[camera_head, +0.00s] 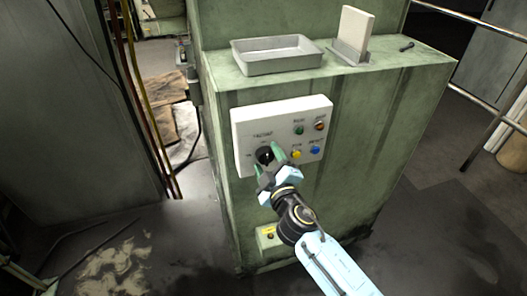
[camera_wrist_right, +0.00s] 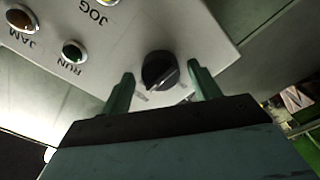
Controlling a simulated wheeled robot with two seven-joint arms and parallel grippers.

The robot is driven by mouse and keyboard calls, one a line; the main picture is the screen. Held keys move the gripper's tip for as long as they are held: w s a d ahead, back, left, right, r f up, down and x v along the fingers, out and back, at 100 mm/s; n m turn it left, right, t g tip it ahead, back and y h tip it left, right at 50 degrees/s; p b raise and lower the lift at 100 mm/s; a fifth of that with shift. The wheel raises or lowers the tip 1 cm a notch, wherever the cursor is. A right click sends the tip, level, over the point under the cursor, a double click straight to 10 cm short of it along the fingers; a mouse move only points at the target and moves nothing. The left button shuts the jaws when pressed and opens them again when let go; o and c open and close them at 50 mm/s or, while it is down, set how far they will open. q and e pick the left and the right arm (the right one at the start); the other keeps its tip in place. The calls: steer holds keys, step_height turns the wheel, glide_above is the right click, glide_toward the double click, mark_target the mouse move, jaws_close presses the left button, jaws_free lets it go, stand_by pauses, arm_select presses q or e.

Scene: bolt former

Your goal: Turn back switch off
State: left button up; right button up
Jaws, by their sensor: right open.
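The black rotary switch (camera_head: 264,155) is on the left part of a white control panel (camera_head: 250,122) on the front of the green machine. My right gripper (camera_head: 267,157) is at the switch, its green fingers open. In the right wrist view the black knob (camera_wrist_right: 160,70) sits between the two spread fingertips of the gripper (camera_wrist_right: 162,85), with gaps on both sides, so it is not gripped. The knob's pointer mark is too small to read surely. My left gripper is not in view.
Beside the switch are a green button (camera_head: 299,130), a yellow button (camera_head: 296,154) and a blue button (camera_head: 315,150). A grey tray (camera_head: 277,66) stands on the machine top. A small box (camera_head: 268,237) with a yellow label is low on the front.

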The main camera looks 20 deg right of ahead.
steer(key=shift+w+f+m+b, duration=0.2)
steer(key=shift+w+m+b, duration=0.1)
steer(key=shift+m, duration=0.7)
steer(key=m+b, duration=0.1)
steer(key=m, duration=0.4)
steer(key=shift+s+r+m, duration=0.1)
steer(key=shift+s+m, duration=0.05)
steer(key=shift+m, duration=0.15)
steer(key=m, duration=0.3)
steer(key=c, duration=1.2)
steer(key=n, duration=0.4)
steer(key=shift+n+p, duration=0.4)
steer(key=n, duration=0.5)
steer(key=shift+n+p, duration=0.35)
steer(key=shift+n, duration=0.05)
steer(key=o, duration=1.2)
